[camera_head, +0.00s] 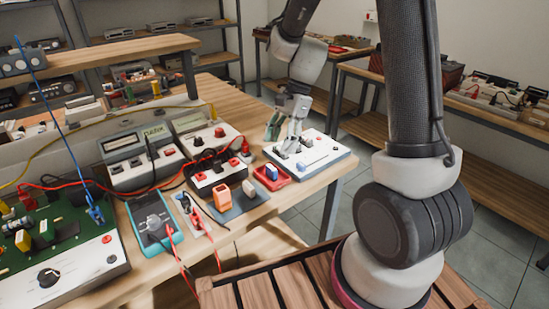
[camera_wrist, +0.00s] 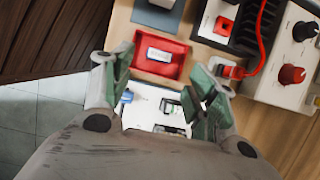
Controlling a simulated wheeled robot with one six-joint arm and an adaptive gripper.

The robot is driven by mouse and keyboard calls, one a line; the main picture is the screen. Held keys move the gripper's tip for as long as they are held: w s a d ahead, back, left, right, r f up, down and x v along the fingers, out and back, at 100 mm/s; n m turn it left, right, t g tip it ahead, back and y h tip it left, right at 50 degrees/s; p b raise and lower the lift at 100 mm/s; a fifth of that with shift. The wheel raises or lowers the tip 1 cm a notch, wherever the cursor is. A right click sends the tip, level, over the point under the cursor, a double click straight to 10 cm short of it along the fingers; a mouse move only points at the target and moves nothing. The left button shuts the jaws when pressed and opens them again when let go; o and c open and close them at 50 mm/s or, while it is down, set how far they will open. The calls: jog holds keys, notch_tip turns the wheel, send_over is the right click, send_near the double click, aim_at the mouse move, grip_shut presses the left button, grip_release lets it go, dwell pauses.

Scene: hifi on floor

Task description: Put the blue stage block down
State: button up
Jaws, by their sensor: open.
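The blue stage block (camera_head: 271,172) lies in a small red tray (camera_head: 286,178) on the workbench. In the wrist view, the block (camera_wrist: 160,55) shows a pale top face with a blue edge, inside the red tray (camera_wrist: 178,68). My gripper (camera_head: 284,128) is above the white panel device (camera_head: 330,158), behind and right of the tray in the head view. In the wrist view, its two green-padded fingers (camera_wrist: 164,88) are spread apart with nothing between them; the tray lies beyond the fingertips. The white panel also shows below the fingers (camera_wrist: 145,112).
An orange block (camera_head: 222,197) and a pale block (camera_head: 249,189) stand on a blue-grey mat (camera_head: 240,208) left of the tray. A black-topped terminal box (camera_head: 217,174), a multimeter (camera_head: 153,222) and red cables crowd the bench. The bench edge is close in front of the tray.

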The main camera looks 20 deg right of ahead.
jog(key=s+d+r+n+t+h, duration=0.1)
jog(key=s+d+r+n, duration=0.3)
jog(key=r, duration=0.3)
jog(key=s+d+r+n+t+h, duration=0.1)
jog(key=s+d+r+n+t, duration=0.15)
jog(key=s+r, duration=0.35)
jog(key=s+d+r+n+t+h, duration=0.2)
jog(key=s+d+r+n, duration=0.2)
jog(key=s+n, duration=0.4)
jog(key=shift+s+d+r, duration=0.15)
jog(key=shift+s+d, duration=0.45)
jog(key=shift+s, duration=0.45)
